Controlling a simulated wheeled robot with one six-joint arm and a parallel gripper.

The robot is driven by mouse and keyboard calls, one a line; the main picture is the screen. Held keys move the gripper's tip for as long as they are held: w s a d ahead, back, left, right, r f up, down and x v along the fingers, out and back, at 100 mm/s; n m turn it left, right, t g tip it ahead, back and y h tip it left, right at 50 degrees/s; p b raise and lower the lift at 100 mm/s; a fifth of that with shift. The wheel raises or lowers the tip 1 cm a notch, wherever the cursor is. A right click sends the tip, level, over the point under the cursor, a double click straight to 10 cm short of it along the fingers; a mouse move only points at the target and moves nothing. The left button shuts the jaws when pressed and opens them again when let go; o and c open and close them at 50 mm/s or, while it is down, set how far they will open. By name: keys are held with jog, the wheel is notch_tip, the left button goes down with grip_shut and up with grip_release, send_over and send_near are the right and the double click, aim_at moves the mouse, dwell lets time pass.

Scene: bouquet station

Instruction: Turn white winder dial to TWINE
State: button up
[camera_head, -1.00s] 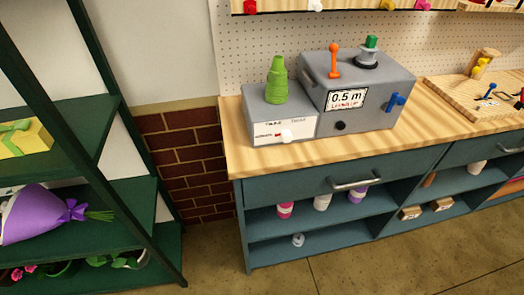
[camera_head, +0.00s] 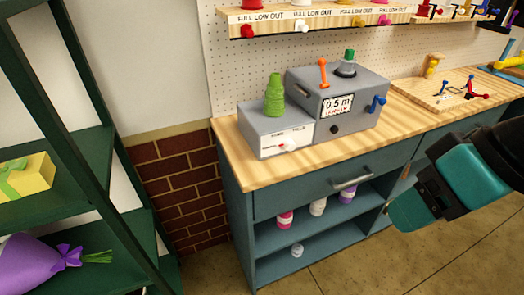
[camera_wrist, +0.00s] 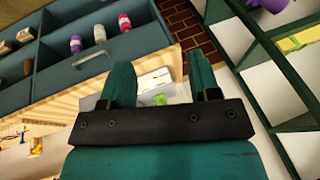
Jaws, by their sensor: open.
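The white winder dial (camera_head: 291,145) sits on the white label panel on the front of a low grey box (camera_head: 252,136). The panel's lettering is too small to read, so I cannot tell its setting. A green twine cone (camera_head: 274,95) stands on that box. My gripper (camera_head: 405,205) is at the right in the head view, in front of the cabinet and well apart from the dial. In the wrist view my gripper (camera_wrist: 160,85) has its two teal fingers spread apart, with nothing between them. The white panel (camera_wrist: 155,79) shows beyond, between the fingers.
A larger grey winder box (camera_head: 345,120) reading 0.5 m stands beside it, with orange, green and blue handles. The wooden counter (camera_head: 245,177) has a bare front strip. A drawer handle (camera_head: 351,183) juts from the cabinet. A green shelf (camera_head: 100,150) stands left.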

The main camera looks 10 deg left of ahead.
jog(key=w+a+f+t+b, duration=0.2)
jog(key=w+f+t, duration=0.1)
jog(key=w+f, duration=0.35)
jog(key=w+a+f+t+b, duration=0.25)
jog(key=w+f+t, duration=0.2)
jog(key=w, duration=0.35)
jog(key=n+t+y, duration=0.2)
jog(key=n+t, duration=0.1)
jog(key=t, duration=0.1)
send_near(292, 146)
jog(key=shift+m+g, duration=0.25)
jog(key=shift+m, duration=0.05)
jog(key=p+x, duration=0.3)
jog(key=x, duration=0.6)
jog(key=shift+w+a, duration=0.1)
jog(key=shift+w, duration=0.2)
jog(key=c, duration=0.9)
